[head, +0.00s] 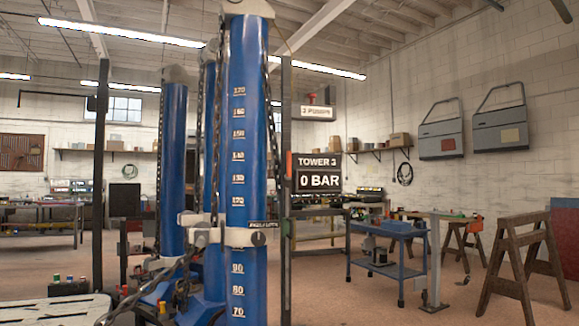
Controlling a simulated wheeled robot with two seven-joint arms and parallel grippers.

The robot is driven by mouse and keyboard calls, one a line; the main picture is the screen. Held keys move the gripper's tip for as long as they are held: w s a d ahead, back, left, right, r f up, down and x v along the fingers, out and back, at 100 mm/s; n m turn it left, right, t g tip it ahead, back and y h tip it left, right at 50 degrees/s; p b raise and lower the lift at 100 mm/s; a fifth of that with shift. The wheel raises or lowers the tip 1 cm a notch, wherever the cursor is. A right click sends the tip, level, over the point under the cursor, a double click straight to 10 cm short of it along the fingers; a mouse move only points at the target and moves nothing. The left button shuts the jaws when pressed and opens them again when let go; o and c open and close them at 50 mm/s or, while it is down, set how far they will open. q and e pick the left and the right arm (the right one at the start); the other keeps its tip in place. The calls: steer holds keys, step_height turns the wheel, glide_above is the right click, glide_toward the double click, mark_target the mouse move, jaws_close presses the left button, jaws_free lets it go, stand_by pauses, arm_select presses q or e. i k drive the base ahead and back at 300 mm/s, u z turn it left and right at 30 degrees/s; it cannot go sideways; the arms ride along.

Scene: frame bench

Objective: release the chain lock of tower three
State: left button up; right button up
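A tall blue tower (246,150) with a white number scale stands close in front of me. A sign reading TOWER 3 and 0 BAR (319,174) shows just to its right, but I cannot tell whether the sign belongs to this tower. A pale metal clamp (237,237) sits across the tower's lower part. A dark chain (162,277) runs down to the left from the clamp. Other chains hang beside the tower's upper part. I cannot make out a chain lock or its state. Neither of my grippers is in view.
Two more blue towers, one at the left (173,165) and one partly hidden, stand behind. A slotted pale platform (50,311) lies at the bottom left. A blue cart (388,254) and a wooden trestle (522,262) stand right. Open floor lies between the tower and cart.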

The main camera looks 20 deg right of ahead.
mark_target(288, 176)
steer(key=z, duration=0.45)
steer(key=i, duration=0.45)
steer(key=z, duration=1)
steer(key=i, duration=1)
steer(key=u, duration=0.5)
steer(key=i, duration=0.9)
steer(key=u, duration=0.85)
